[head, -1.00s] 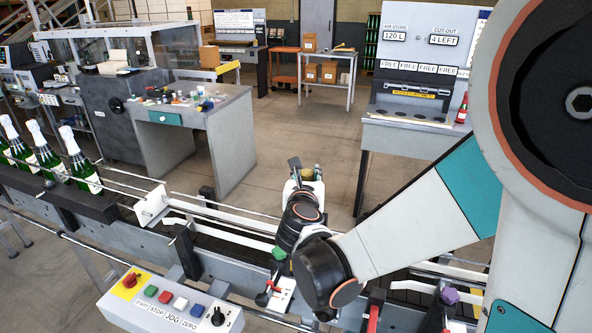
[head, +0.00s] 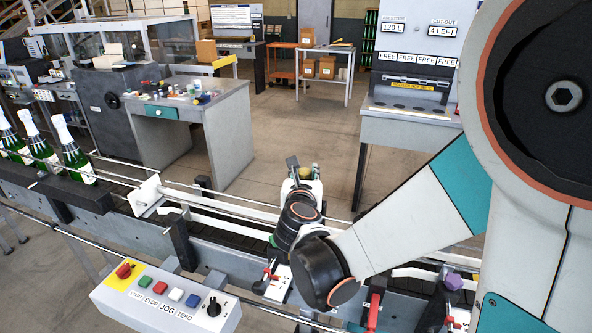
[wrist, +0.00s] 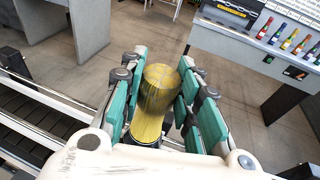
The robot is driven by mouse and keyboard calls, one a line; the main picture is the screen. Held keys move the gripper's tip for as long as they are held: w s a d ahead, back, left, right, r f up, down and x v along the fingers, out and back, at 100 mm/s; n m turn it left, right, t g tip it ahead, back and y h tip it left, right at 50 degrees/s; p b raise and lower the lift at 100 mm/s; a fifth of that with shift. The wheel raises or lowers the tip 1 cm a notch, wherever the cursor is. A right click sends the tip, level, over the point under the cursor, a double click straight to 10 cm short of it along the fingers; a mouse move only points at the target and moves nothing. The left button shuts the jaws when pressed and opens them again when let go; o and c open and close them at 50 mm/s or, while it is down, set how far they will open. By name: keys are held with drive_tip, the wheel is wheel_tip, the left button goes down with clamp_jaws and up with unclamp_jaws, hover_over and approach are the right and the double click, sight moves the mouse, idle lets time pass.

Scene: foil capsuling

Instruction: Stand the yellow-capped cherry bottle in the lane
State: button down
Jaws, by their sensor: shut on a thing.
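My gripper (wrist: 162,100) is shut on the yellow-capped bottle (wrist: 161,90), its teal fingers on either side. In the wrist view I look at its yellow-gold top, with a dark part just below; the rest of the bottle is hidden. In the head view my gripper (head: 304,176) is over the far side of the conveyor, and the bottle is mostly hidden by my wrist. The conveyor lane (wrist: 40,115) has a dark belt between rails and shows at the left of the wrist view. I cannot tell whether the bottle touches anything below.
Several green bottles with white tops (head: 73,150) stand on the line at the left. A button console (head: 165,300) is in front. A grey bench (head: 205,100) and a rack stand with holes (head: 415,110) lie beyond, with clear floor between. Red clamps (head: 375,305) stand near the conveyor's front edge.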

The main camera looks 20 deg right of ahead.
drive_tip(key=shift+f+b, duration=0.35)
drive_tip(key=shift+b, duration=0.05)
drive_tip(key=c, duration=1.1)
unclamp_jaws()
drive_tip(key=shift+s+r, duration=0.15)
drive_tip(key=shift+r, duration=4.9)
drive_tip(key=s+d+f+m+g+y+b, duration=0.1)
drive_tip(key=s+d+f+m+g, duration=0.2)
drive_tip(key=s+m, duration=0.45)
drive_tip(key=s+d+f+m+g+b, duration=0.1)
drive_tip(key=s+d+f+m+b, duration=0.1)
drive_tip(key=s+f+m, duration=0.55)
drive_tip(key=s+a+f+m+g+y, duration=0.1)
drive_tip(key=s+f+m, duration=0.1)
drive_tip(key=s+m, duration=0.2)
drive_tip(key=s+a+f+m+g+y+b, duration=0.1)
drive_tip(key=s+a+f+m+y, duration=0.1)
drive_tip(key=s+m, duration=0.2)
drive_tip(key=s+a+f+m+g+y+b, duration=0.1)
drive_tip(key=s+m, duration=0.3)
drive_tip(key=m, duration=0.5)
drive_tip(key=shift+a+f+g, duration=0.3)
drive_tip(key=shift+a+f, duration=0.15)
drive_tip(key=shift+f, duration=0.15)
